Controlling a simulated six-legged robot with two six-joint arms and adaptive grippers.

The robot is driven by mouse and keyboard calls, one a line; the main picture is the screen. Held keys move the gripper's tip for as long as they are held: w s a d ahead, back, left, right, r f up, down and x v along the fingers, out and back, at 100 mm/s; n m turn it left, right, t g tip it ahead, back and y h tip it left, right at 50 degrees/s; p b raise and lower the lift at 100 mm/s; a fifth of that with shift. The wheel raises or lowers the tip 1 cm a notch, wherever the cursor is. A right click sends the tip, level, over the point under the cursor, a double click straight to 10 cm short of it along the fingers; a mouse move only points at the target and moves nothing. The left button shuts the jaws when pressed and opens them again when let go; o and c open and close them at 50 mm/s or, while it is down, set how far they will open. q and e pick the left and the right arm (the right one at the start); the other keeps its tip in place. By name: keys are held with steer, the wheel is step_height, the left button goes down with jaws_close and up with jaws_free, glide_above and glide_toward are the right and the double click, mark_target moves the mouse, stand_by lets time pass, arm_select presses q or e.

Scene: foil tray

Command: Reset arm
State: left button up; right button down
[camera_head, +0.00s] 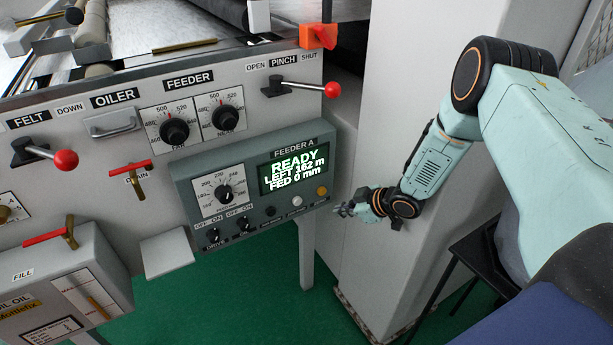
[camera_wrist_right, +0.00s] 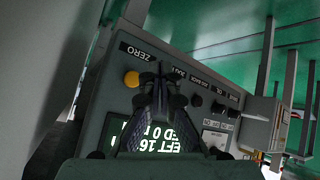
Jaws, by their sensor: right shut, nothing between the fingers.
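My right arm (camera_head: 435,155) reaches in from the right in the head view. Its gripper (camera_head: 341,210) is shut and empty, just right of and slightly below the lower right corner of the Feeder A control box (camera_head: 185,175). In the right wrist view the closed fingers (camera_wrist_right: 160,85) point across the panel, which shows upside down. The yellow button (camera_head: 321,191) is near the fingers; it also shows in the wrist view (camera_wrist_right: 131,79) beside the ZERO label. I cannot tell whether the fingers touch the panel. My left gripper is not in view.
The display (camera_head: 295,170) reads READY, LEFT 162 m, FED 0 mm. A red-knobbed PINCH lever (camera_head: 332,89) sticks out above the box. A grey cabinet (camera_head: 385,60) stands behind my arm. A black stand (camera_head: 470,250) is at lower right. Green floor (camera_head: 250,290) lies below.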

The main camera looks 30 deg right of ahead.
steer(key=s+a+f+m+g, duration=0.1)
steer(key=s+a+f+m, duration=0.15)
steer(key=s, duration=0.35)
steer(key=s+a+f+m+g+h, duration=0.1)
steer(key=s+a+m, duration=0.2)
steer(key=s+a, duration=0.15)
steer(key=s+a+f+m+g, duration=0.1)
steer(key=s+a+f+m, duration=0.15)
steer(key=s, duration=0.35)
steer(key=s+a+r+g+h, duration=0.1)
steer(key=s+a+g, duration=0.1)
steer(key=s, duration=0.9)
steer(key=s+a+r+g+h, duration=0.1)
steer(key=s+a+g, duration=0.1)
steer(key=s, duration=0.8)
steer(key=shift+s+a+r+m+g+h, duration=0.2)
steer(key=shift+s+m+g+h, duration=0.15)
steer(key=shift+g, duration=0.45)
steer(key=shift+f, duration=0.1)
